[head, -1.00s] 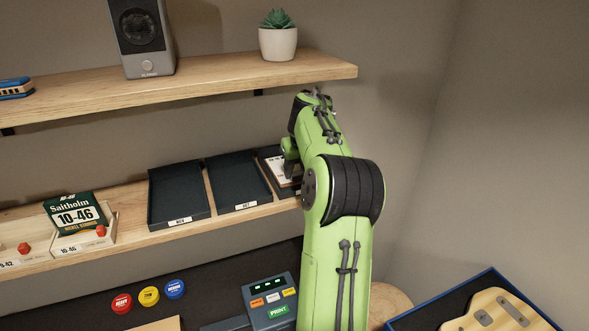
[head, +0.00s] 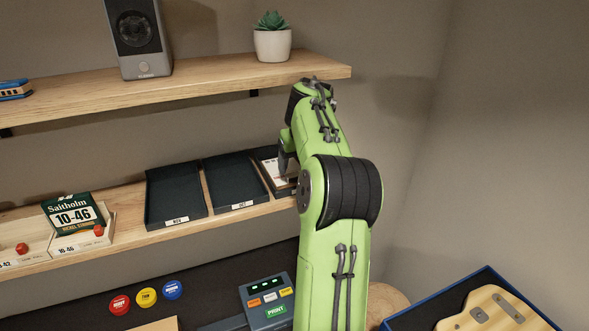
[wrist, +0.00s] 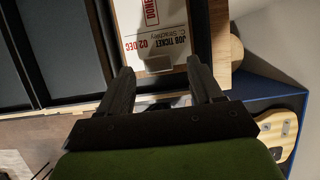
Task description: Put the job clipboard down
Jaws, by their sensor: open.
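The job clipboard (wrist: 152,28), with a white job ticket marked "02 DEC" and a red "DONE" stamp, lies in the rightmost dark tray on the lower shelf. In the head view the clipboard (head: 272,168) shows only partly, behind my arm. My gripper (wrist: 160,67) is open at the clipboard's near end, one finger on each side of its clip. Nothing is clamped between the fingers. In the head view my gripper (head: 287,155) is partly hidden by my own arm.
Two empty dark trays (head: 174,197) (head: 231,182) stand left of the clipboard's tray. The upper shelf (head: 220,72) overhangs, with a potted plant (head: 272,38) and a speaker (head: 139,38). A label printer (head: 267,300) and a blue-edged case (head: 450,297) with a guitar body are below.

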